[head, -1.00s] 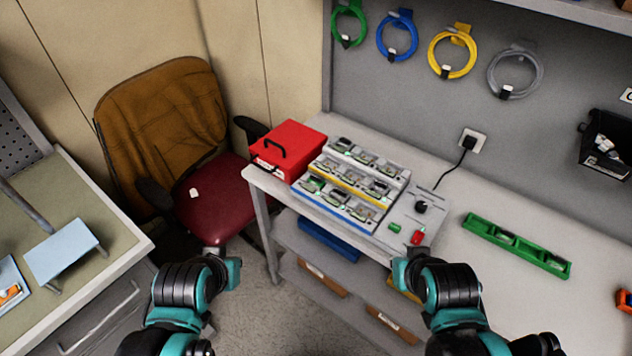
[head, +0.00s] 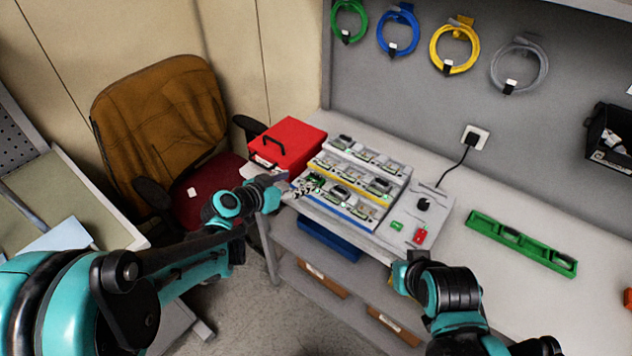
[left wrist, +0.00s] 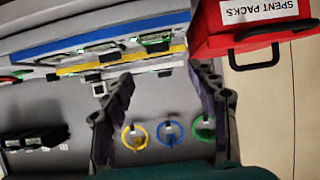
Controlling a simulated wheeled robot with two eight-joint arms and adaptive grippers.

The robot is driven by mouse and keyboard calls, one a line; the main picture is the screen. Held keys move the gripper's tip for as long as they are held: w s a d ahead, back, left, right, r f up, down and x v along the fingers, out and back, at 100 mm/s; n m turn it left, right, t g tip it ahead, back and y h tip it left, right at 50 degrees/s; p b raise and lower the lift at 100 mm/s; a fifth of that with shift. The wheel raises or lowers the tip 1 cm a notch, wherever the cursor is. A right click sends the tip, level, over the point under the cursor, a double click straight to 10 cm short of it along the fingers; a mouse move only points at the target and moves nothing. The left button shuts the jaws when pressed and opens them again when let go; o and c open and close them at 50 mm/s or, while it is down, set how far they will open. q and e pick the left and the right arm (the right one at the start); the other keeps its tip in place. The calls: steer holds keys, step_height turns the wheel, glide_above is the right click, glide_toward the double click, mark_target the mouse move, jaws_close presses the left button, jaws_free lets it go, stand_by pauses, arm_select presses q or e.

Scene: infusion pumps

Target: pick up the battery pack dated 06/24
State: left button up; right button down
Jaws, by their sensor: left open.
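Several battery packs (head: 343,191) sit in rows on a stepped charging rack (head: 408,212) with blue, yellow and white-grey tiers. Their date labels are too small to read, so I cannot tell which is dated 06/24. My left gripper (head: 292,189) is open and empty at the left end of the front, blue-edged tier. In the left wrist view its two fingers (left wrist: 162,74) are spread, with packs (left wrist: 100,46) on the rack beyond them. My right gripper (head: 398,274) is at the bench's front edge, below the rack's control panel; its fingers do not show clearly.
A red box (head: 287,145) stands just left of the rack; its label reads SPENT PACKS in the left wrist view (left wrist: 258,8). A green tray (head: 521,244) lies on the right of the bench. A chair (head: 160,120) stands at left. Cables hang on the wall.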

mark_target(315, 175)
arm_select(q)
steer(key=shift+m+h, duration=0.3)
steer(key=x, duration=0.2)
steer(key=b+x, duration=0.1)
steer(key=x, duration=0.1)
steer(key=shift+w+a+f, duration=0.15)
steer(key=shift+w+f, duration=0.1)
steer(key=shift+w, duration=0.05)
steer(key=b+x, duration=0.1)
steer(key=x, duration=0.1)
steer(key=b+x, duration=0.1)
steer(key=x, duration=0.2)
steer(key=shift+s+d+f, duration=0.15)
steer(key=shift+d+f, duration=0.1)
steer(key=shift+f, duration=0.05)
steer(key=shift+s+r, duration=0.1)
steer(key=shift+c, duration=0.9)
steer(key=c, duration=0.9)
steer(key=shift+c, duration=1.2)
